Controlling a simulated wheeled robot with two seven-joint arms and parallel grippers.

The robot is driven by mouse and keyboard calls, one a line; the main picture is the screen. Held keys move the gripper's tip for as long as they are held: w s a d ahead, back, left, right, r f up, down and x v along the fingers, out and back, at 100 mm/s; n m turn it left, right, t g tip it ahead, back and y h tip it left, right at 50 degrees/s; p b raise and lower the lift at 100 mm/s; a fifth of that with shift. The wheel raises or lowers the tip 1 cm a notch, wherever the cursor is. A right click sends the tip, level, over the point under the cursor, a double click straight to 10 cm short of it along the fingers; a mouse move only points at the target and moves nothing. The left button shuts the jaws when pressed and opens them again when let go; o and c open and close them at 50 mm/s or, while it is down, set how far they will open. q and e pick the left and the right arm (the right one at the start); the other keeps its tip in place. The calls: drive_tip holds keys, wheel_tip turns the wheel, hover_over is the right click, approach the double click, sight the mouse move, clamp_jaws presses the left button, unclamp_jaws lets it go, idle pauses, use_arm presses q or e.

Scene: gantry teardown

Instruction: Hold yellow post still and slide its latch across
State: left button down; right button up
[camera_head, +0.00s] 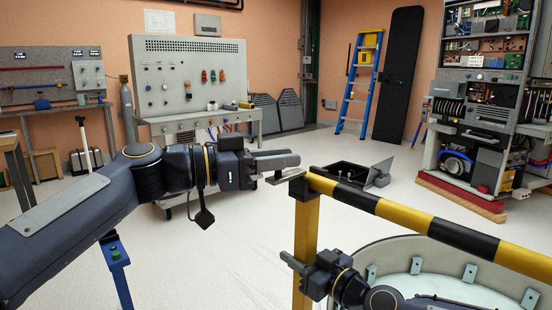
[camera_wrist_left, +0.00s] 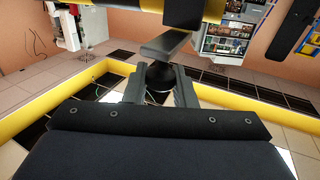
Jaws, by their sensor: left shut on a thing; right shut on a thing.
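The yellow post (camera_head: 305,235) stands upright under the left end of a yellow-and-black striped bar (camera_head: 400,217). A flat grey latch (camera_head: 286,176) sticks out to the left at the post's top; the left wrist view shows it as a grey plate (camera_wrist_left: 165,45) with a round black part below it. My left gripper (camera_head: 278,168) reaches in from the left and is shut at the latch; its fingers (camera_wrist_left: 158,82) flank the round black part. My right gripper (camera_head: 298,262) is shut on the post lower down, one finger showing left of it.
A round pale tank (camera_head: 405,247) with a glassy top stands right of the post, below the striped bar. An open black case (camera_head: 348,173) lies on the floor behind. Benches, a blue ladder (camera_head: 360,85) and an equipment rack (camera_head: 480,100) stand farther back.

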use_arm(q)
drive_tip(key=w+d, duration=0.4)
use_arm(e)
drive_tip(key=shift+s+a, duration=0.1)
use_arm(q)
drive_tip(key=shift+a, duration=0.1)
drive_tip(key=c, duration=1.2)
unclamp_jaws()
drive_tip(key=shift+c, duration=0.2)
drive_tip(key=shift+s, duration=0.1)
drive_tip(key=v, duration=1.2)
drive_tip(key=shift+f, duration=0.1)
use_arm(e)
drive_tip(key=o, duration=1.2)
